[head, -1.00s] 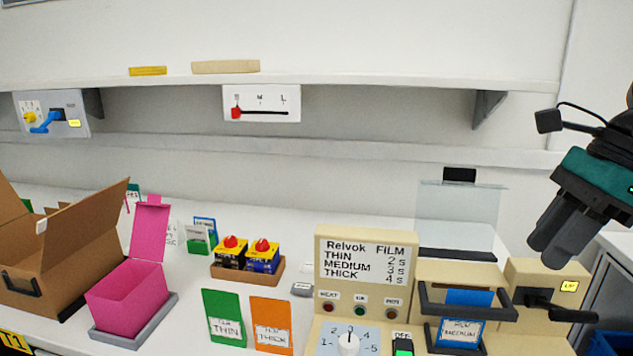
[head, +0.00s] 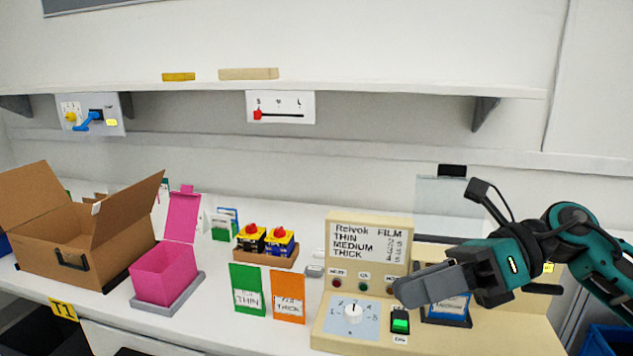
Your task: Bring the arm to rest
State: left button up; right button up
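The beige machine (head: 440,338) stands at the front right of the bench. Its white rotary knob (head: 353,314) sits on a pale blue numbered dial plate; its exact setting is too small to read. My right gripper (head: 398,292) comes in from the right, above the machine, with its fingers pointing left. The fingers look closed together with nothing between them. They are near the dial and the green-lit switch (head: 400,325), and no contact shows. The gripper partly hides the machine's indicator row and film holder (head: 447,308). My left gripper is out of view.
Green (head: 247,288) and orange (head: 288,295) cards stand left of the machine. Behind them is a brown tray (head: 266,256) with yellow and blue boxes. A pink bin (head: 165,275) and an open cardboard box (head: 95,245) stand farther left. A shelf (head: 350,88) runs above.

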jog(key=w+a+f+m+t+y+p, duration=0.1)
jog(key=a+m+t+y, duration=0.15)
jog(key=m+t, duration=0.4)
jog(key=w+a+f+m+t+y+p, duration=0.15)
jog(key=m+t+y, duration=0.25)
jog(key=m, duration=0.5)
jog(key=w+d+f+m+t+h, duration=0.2)
jog(key=d+f+m+t+h, duration=0.3)
jog(key=f+m+t+h, duration=0.9)
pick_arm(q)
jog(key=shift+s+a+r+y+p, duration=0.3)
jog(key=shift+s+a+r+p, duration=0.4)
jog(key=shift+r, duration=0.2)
pick_arm(e)
jog(key=s+d+f+m+g+h, duration=0.2)
jog(key=s+f+m+g, duration=0.4)
jog(key=s+f+m, duration=0.1)
jog(key=s+d+f+m+g+h, duration=0.2)
jog(key=s+f+m+g, duration=0.4)
jog(key=f+m, duration=0.3)
jog(key=shift+s+f+h, duration=0.15)
jog(key=shift+s+h, duration=0.4)
jog(key=shift+s, duration=0.35)
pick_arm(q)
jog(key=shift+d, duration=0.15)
pick_arm(e)
jog(key=shift+d+m, duration=0.1)
jog(key=shift+m, duration=0.15)
